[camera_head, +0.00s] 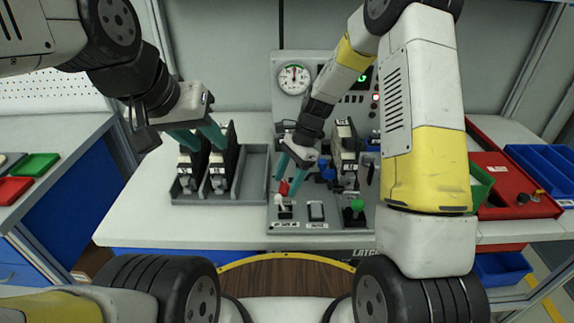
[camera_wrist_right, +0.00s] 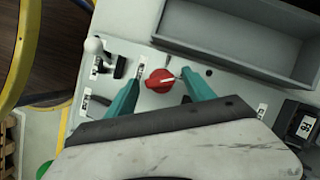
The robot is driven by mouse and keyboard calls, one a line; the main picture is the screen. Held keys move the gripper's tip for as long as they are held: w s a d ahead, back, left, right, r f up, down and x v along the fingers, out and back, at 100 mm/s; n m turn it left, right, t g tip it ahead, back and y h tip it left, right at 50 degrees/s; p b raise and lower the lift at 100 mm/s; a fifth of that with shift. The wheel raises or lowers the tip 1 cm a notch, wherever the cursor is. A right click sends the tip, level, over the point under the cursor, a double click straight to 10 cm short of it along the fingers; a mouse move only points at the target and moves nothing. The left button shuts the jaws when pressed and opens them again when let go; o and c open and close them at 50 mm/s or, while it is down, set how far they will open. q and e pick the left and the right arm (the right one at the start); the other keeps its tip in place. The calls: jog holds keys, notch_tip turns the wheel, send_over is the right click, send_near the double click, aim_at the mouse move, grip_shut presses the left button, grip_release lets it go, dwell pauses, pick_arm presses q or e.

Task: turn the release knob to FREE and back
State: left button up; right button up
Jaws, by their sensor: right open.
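The red release knob (camera_head: 284,188) sits on the grey control panel (camera_head: 325,213), near its left edge. In the right wrist view the knob (camera_wrist_right: 158,79) is round and red, with a pale pointer mark toward the right. My right gripper (camera_head: 286,184) is open, its teal fingers on either side of the knob; in its wrist view the fingers (camera_wrist_right: 160,92) show gaps to the knob. The FREE marking is not legible. My left gripper (camera_head: 207,143) hangs over the grey tray by the black-and-white modules, its fingers apart. Its fingertips are partly hard to separate from the modules.
The grey tray (camera_head: 256,185) has an empty slot on its right, beside the panel. A white-tipped lever (camera_wrist_right: 94,46) and a black switch stand near the knob. A green knob (camera_head: 357,205) and a gauge (camera_head: 294,79) are also on the station. Red and blue bins stand at the right.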

grip_shut()
jog(key=shift+n, duration=0.3)
jog(key=n+h, duration=0.1)
jog(key=n, duration=0.1)
jog(key=n+g, duration=0.1)
jog(key=n, duration=0.2)
jog(key=shift+w+a+g+h, duration=0.1)
jog(key=shift+w+g+h, duration=0.05)
jog(key=shift+g+h, duration=0.2)
jog(key=n+h, duration=0.1)
jog(key=n, duration=0.2)
jog(key=n+h, duration=0.1)
jog(key=n, duration=0.2)
jog(key=shift+a+g, duration=0.15)
jog(key=shift+g, duration=0.1)
jog(key=shift+n, duration=0.3)
grip_release()
